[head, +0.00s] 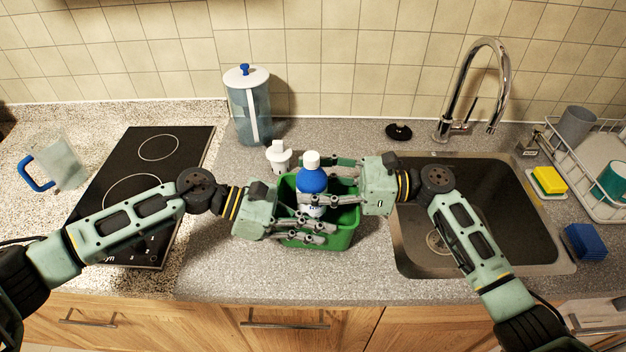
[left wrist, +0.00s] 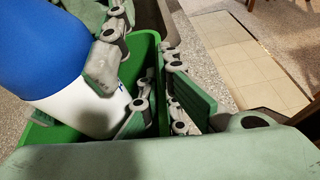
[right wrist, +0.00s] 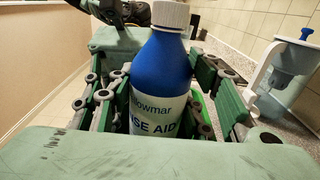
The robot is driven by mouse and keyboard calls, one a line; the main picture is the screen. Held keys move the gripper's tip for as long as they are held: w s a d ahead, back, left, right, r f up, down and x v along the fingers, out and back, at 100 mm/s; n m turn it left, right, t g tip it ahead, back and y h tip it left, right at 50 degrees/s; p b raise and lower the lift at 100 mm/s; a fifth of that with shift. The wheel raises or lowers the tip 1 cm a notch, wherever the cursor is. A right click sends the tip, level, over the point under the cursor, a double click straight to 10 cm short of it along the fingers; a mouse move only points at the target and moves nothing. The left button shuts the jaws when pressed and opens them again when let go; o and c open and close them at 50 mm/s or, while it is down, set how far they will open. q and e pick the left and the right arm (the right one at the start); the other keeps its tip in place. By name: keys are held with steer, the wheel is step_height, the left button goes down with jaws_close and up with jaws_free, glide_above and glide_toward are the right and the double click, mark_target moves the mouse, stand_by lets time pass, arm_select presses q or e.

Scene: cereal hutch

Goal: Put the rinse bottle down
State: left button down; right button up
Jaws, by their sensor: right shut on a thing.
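The rinse bottle (head: 313,183) is blue and white with a white cap. It stands roughly upright in the green caddy (head: 345,238), its lower part hidden by the caddy and fingers. Its label, partly reading "SE AID", faces the right wrist camera (right wrist: 160,90). My right gripper (head: 328,181) is shut on the bottle from the right. My left gripper (head: 318,231) is at the caddy's front side. In the left wrist view its parted fingers (left wrist: 155,95) lie on either side of the green caddy wall (left wrist: 145,55), beside the bottle (left wrist: 75,65). Whether they touch the wall is unclear.
A white dispenser-like item (head: 279,157) stands just behind the caddy. A lidded pitcher (head: 248,110) is at the back. The black hob (head: 140,190) is left, the sink (head: 480,215) right. Counter in front of the caddy is clear.

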steer(key=o, duration=1.6)
steer(key=shift+c, duration=0.2)
steer(key=shift+r, duration=0.35)
steer(key=shift+d+r, duration=0.25)
steer(key=d, duration=1.1)
steer(key=shift+d, duration=0.3)
steer(key=shift+s, duration=0.1)
arm_select(q)
steer(key=c, duration=1.9)
jaws_free()
steer(key=shift+o, duration=0.2)
